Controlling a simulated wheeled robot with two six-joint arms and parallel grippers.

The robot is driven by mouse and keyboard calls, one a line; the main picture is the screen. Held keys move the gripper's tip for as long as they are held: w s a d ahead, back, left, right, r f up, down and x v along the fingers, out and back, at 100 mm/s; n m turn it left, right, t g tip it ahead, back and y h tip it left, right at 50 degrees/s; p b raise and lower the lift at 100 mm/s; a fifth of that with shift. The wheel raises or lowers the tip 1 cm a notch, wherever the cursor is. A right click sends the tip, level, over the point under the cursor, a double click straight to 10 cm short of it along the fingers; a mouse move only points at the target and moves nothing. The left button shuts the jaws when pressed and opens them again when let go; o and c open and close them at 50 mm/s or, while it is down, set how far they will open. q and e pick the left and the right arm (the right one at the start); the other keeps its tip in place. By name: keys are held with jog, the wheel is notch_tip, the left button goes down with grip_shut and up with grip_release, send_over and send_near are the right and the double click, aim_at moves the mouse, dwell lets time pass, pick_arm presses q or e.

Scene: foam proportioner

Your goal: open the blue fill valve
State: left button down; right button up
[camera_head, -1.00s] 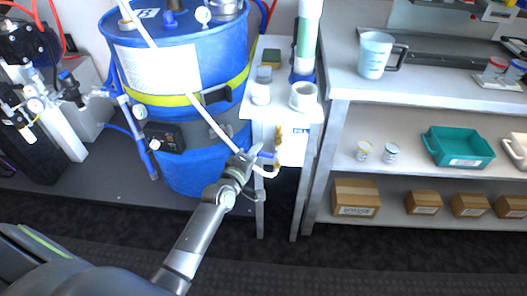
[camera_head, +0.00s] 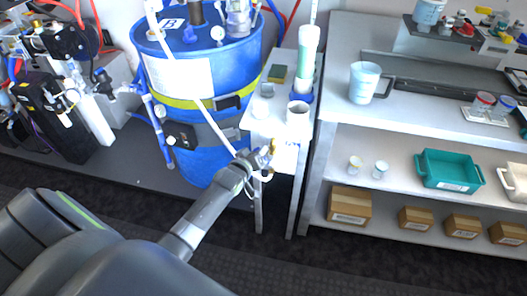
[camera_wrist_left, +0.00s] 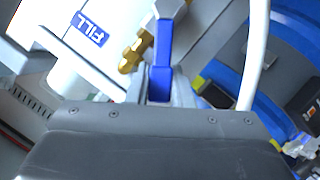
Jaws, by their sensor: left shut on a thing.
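The fill valve has a blue lever handle (camera_wrist_left: 162,68) and a brass body (camera_wrist_left: 135,52), both in the left wrist view. A white panel with a blue "FILL" label (camera_wrist_left: 90,29) is beside it. My left gripper (camera_wrist_left: 165,85) is shut on the blue handle, which sits between its fingers. In the head view my left gripper (camera_head: 264,158) is at the front of the small white stand (camera_head: 259,127), just right of the blue drum. There it mostly hides the handle; a bit of brass (camera_head: 271,146) shows. My right gripper is not in view.
The blue drum (camera_head: 208,75) with a yellow band stands left of the valve. A thin white tube (camera_head: 190,85) crosses in front of it. A white cup (camera_head: 298,112) and a clear-green column (camera_head: 307,60) stand on the stand. A steel shelf (camera_head: 400,130) is at right.

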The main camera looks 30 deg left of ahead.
pick_arm(q)
jog(key=shift+w+d+r+m+g+y+b, duration=0.2)
jog(key=shift+d+m+b, duration=0.1)
jog(key=shift+d+m, duration=0.15)
jog(key=shift+w+d+r+m+g+y+b, duration=0.15)
jog(key=shift+d+m+g+y+b, duration=0.15)
jog(key=shift+m, duration=0.25)
jog(key=shift+d+r+m+y, duration=0.25)
jog(key=shift+d+m+y, duration=0.25)
jog(key=shift+d+m, duration=0.2)
jog(key=shift+w+d+m+g+y, duration=0.25)
jog(key=shift+d+m+y, duration=0.2)
jog(key=shift+m, duration=0.25)
jog(key=c, duration=1.3)
grip_release()
jog(key=shift+d, duration=0.1)
jog(key=shift+p, duration=0.3)
